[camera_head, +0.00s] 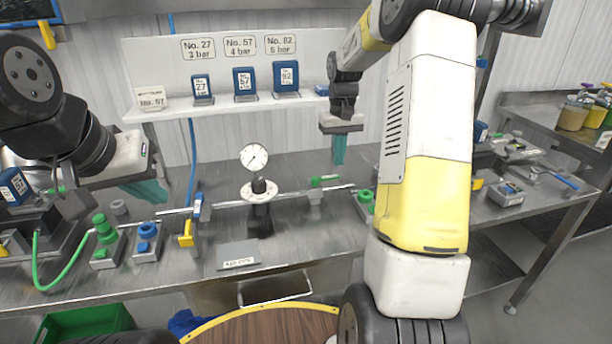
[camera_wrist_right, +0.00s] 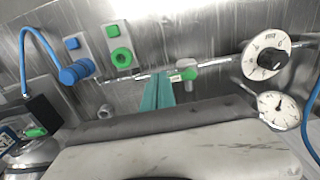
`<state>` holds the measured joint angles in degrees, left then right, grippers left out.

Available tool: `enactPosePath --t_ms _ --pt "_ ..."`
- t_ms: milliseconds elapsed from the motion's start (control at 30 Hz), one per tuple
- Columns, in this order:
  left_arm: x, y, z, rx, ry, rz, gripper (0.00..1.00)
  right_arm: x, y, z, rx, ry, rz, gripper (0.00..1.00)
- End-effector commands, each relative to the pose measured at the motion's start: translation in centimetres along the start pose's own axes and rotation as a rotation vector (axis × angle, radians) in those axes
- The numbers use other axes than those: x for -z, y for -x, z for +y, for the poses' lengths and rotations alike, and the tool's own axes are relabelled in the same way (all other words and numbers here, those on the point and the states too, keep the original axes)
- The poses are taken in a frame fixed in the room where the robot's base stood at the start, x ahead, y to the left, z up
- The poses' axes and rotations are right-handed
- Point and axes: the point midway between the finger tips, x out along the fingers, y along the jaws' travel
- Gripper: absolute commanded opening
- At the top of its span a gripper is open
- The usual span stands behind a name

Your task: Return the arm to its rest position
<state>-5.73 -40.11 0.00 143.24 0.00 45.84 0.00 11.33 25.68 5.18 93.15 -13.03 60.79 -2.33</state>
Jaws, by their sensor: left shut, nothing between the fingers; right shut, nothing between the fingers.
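My right gripper (camera_head: 339,150) hangs in the air above the back of the steel bench, its teal fingers together with nothing between them. In the right wrist view, the same teal fingers (camera_wrist_right: 158,93) sit side by side in front of the bench fittings. My left gripper (camera_head: 150,190) is at the left, above the bench near the green and blue fittings. Its teal fingers are closed and empty. My right arm crosses the right half of the head view and hides part of the bench.
A pipe line with a pressure gauge (camera_head: 254,157), a green-handled valve (camera_head: 325,181) and a yellow-handled valve (camera_head: 186,236) runs along the bench (camera_head: 300,245). A shelf (camera_head: 225,110) holds blue numbered units. A round wooden-topped stool or table (camera_head: 265,328) stands in front.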

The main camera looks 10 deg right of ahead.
Motion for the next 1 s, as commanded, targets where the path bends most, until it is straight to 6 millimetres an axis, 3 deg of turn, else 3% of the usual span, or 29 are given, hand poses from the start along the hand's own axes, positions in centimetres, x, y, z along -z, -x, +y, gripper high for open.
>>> enactPosePath --t_ms 367,533,667,800,1000 --pt "0.0 0.0 0.0 0.000 0.000 0.000 0.00 -0.1 0.5 -0.1 0.000 0.000 0.001 0.00" --pt "0.0 0.0 0.0 0.000 0.000 0.000 0.00 -1.7 3.3 -1.3 0.001 0.006 0.047 0.00" --pt "0.0 0.0 0.0 0.000 0.000 0.000 0.00 -5.1 7.3 -3.3 0.008 0.011 0.126 0.00" --pt "0.0 0.0 0.0 0.000 0.000 0.000 0.00 -9.8 10.9 -5.8 0.028 0.016 0.221 0.00" --pt "0.0 0.0 0.0 0.000 0.000 0.000 0.00 -17.0 13.7 -8.7 0.071 0.020 0.356 0.00"
